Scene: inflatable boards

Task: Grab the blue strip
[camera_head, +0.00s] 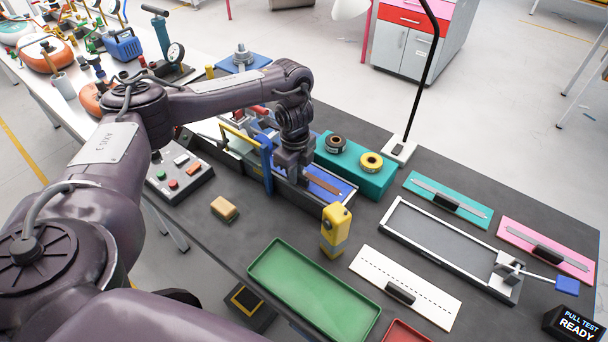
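A blue strip (343,196) lies flat in a long grey fixture near the middle of the table, with a narrow brown bar on top of it. Its left part is hidden behind my gripper. My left gripper (291,173) points down over the left part of the strip. Its fingertips are too small and dark to show whether they touch the strip or how far apart they are. My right gripper is not in view.
A blue upright with a yellow handle (240,139) stands just left of my gripper. A teal block (375,188) with two tape rolls is behind the strip. A yellow device (335,230) stands in front. Teal (425,183), pink (520,229) and white (432,296) boards lie right.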

